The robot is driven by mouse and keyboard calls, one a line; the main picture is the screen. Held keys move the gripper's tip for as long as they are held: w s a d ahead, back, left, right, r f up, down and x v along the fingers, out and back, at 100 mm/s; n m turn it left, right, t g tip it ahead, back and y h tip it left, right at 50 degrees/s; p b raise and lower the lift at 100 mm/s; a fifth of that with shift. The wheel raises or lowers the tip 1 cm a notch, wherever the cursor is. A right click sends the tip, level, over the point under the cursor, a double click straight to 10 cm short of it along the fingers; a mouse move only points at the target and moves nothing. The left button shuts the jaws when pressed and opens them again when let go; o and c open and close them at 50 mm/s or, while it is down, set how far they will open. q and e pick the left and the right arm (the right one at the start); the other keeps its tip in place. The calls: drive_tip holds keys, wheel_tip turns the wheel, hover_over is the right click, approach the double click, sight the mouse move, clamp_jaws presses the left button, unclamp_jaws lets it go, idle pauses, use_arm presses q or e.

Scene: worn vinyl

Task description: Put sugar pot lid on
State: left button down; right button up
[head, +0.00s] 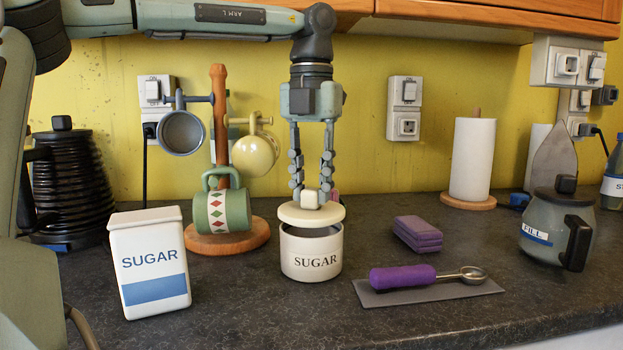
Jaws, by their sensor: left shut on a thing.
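The sugar pot (311,258) is a cream cylinder marked SUGAR, standing upright on the dark worktop near the middle of the head view. Its round cream lid (311,215) is just above the rim, roughly level, with a dark gap showing between lid and pot at the front. My left gripper (310,198) points straight down over the pot and is shut on the lid's pale knob. Whether the lid touches the rim at the back is hidden. My right gripper is not in view.
A white SUGAR packet (149,262) stands left of the pot. Behind is a mug tree (219,150) with mugs. To the right are purple sponges (418,234), a purple-handled scoop (403,277) on a grey mat (463,290), a paper towel roll (471,160) and a grey kettle (553,230).

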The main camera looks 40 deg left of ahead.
use_arm(q)
drive_tip(key=shift+f+b, duration=0.5)
drive_tip(key=shift+f, duration=0.55)
drive_tip(key=shift+r, duration=0.1)
idle(0.4)
drive_tip(key=c, duration=1.2)
unclamp_jaws()
wheel_tip(320, 180, up, 12)
